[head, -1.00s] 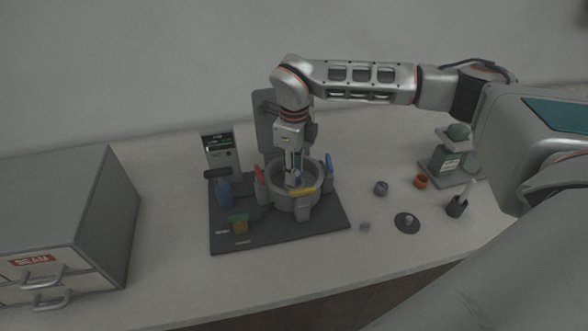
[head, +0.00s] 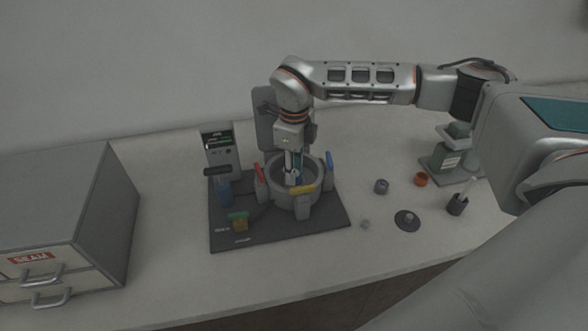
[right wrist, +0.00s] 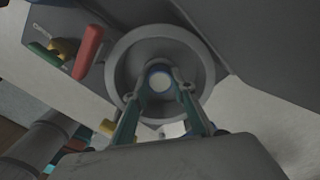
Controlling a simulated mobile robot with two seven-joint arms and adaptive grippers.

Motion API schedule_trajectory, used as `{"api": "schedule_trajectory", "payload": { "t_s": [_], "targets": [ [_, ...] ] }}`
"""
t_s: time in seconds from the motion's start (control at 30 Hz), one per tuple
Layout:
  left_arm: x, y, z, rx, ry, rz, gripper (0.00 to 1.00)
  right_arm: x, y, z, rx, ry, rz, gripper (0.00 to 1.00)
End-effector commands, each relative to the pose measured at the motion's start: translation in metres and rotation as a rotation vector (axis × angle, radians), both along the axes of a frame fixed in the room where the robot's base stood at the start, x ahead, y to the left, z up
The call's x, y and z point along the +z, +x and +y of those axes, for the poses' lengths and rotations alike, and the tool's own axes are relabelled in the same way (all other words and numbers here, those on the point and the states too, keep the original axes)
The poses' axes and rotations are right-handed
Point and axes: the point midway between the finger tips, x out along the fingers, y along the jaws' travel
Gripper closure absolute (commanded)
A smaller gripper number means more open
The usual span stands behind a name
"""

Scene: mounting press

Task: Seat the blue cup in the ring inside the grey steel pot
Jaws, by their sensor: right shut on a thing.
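The grey steel pot (head: 311,192) stands on a dark base plate, and its round rim (right wrist: 206,75) fills the middle of the right wrist view. My right gripper (head: 293,180) points straight down into the pot. In the right wrist view its two fingers (right wrist: 160,84) are shut on the blue cup (right wrist: 160,80), whose pale round inside shows between the fingertips. The cup is inside the pot's mouth, near its centre. The ring is hidden under the cup and fingers, so I cannot tell whether the cup touches it. My left gripper is out of view.
Red (head: 260,173), yellow (head: 302,190) and blue (head: 329,161) handles stand around the pot's rim. Small parts, including an orange ring (head: 421,179), lie to the right. A drawer cabinet (head: 60,220) is far left.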

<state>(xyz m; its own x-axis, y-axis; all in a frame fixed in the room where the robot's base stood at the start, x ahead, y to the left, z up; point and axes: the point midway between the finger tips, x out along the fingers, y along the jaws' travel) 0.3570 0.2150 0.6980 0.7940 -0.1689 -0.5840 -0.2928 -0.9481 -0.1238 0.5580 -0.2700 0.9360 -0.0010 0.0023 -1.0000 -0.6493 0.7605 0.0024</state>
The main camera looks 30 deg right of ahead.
Motion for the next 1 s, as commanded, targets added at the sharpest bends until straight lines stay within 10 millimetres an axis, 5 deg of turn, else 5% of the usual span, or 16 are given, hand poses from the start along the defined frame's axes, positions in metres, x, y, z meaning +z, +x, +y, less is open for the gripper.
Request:
{"api": "schedule_trajectory", "payload": {
  "t_s": [1.0],
  "targets": [
    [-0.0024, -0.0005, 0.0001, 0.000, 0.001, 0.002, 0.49, -0.0077, 0.0001, 0.0001, 0.000, 0.000, 0.000, 0.96]
  ]
}}
